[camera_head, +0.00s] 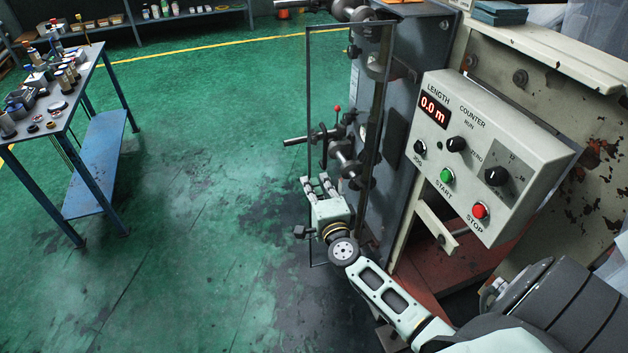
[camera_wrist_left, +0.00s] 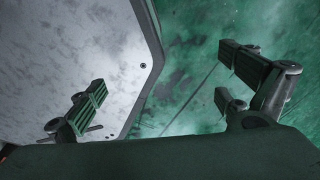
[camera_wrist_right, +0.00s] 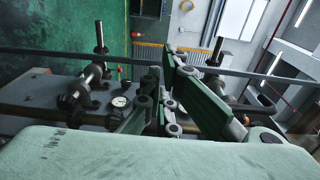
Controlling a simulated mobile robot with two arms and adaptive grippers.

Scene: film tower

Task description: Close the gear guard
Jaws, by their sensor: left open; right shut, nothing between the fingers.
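The gear guard (camera_head: 309,100) is a tall, clear panel with a thin dark frame on the left side of the machine. Shafts and gear parts (camera_head: 345,160) show through it. I cannot tell its exact swing angle. My right gripper (camera_head: 316,184) is at the lower part of the guard, shut and empty, its fingers pointing up in the picture. It also shows in the right wrist view (camera_wrist_right: 166,72), where a dark bar crosses by the fingertips; contact is unclear. My left gripper (camera_wrist_left: 160,85) is open and empty in the left wrist view, and out of the head view.
The control box (camera_head: 490,150) with a red display and buttons is on the machine's right. A blue-legged table (camera_head: 100,150) with small parts stands at far left. The green floor (camera_head: 210,170) between is clear. A pale grey panel (camera_wrist_left: 70,50) is by my left gripper.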

